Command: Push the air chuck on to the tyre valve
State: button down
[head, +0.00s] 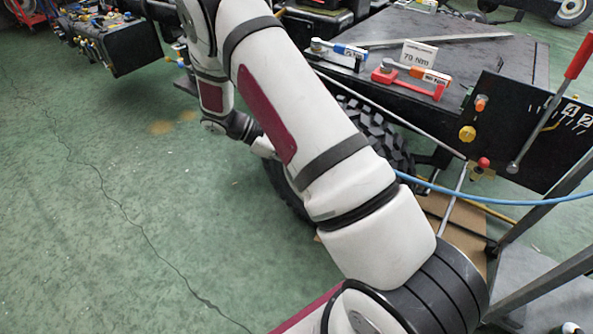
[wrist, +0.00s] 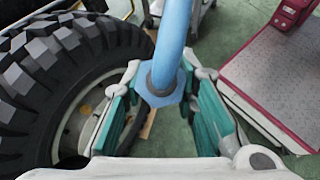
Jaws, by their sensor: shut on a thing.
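The black, knobbly tyre (wrist: 55,65) fills the left of the wrist view, with its pale rim (wrist: 72,128) facing my gripper. In the head view the tyre (head: 375,122) is partly hidden behind my arm. My gripper (wrist: 166,90) has its teal-padded fingers around the blue air chuck (wrist: 163,92), with a thick blue length running up from it. The chuck is to the right of the rim and looks apart from it. I cannot make out the tyre valve. The chuck is hidden in the head view.
A dark bench (head: 455,75) with torque wrenches stands behind the tyre. A blue hose (head: 520,201) runs right from behind my arm, past a black panel (head: 530,135). A red-edged plate (wrist: 275,75) lies right in the wrist view. Green floor is open at left.

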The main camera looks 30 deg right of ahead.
jog(key=w+d+f+n+t+h+b, duration=0.4)
jog(key=w+f+n+t+h+b, duration=0.3)
jog(key=b, duration=0.9)
notch_tip(320, 180, down, 4)
jog(key=n+t, duration=0.2)
jog(key=t, duration=0.1)
jog(key=shift+w+d+f+t, duration=0.2)
jog(key=shift+w+d+t, duration=0.1)
jog(key=shift+d+t, duration=0.1)
jog(key=shift+a+p, duration=0.1)
jog(key=shift+p, duration=0.2)
jog(key=shift+w+d+f+b, duration=0.25)
jog(key=shift+d+f+b, duration=0.15)
jog(key=shift+d+f, duration=0.25)
jog(key=shift+w+d+f+b, duration=0.3)
jog(key=shift+d+f+b, duration=0.2)
jog(key=shift+d, duration=0.35)
jog(key=shift+w+d+f+b, duration=0.25)
jog(key=shift+d+f+b, duration=0.1)
jog(key=shift+d+f, duration=0.3)
jog(key=shift+d+r+p, duration=0.1)
jog(key=shift+r+p, duration=0.1)
jog(key=shift+p, duration=0.3)
jog(key=shift+w+d+f+b, duration=0.25)
jog(key=shift+d+f+b, duration=0.1)
jog(key=shift+d+f, duration=0.3)
jog(key=shift+w+d+f+b, duration=0.25)
jog(key=shift+d+f+b, duration=0.15)
jog(key=shift+d, duration=0.35)
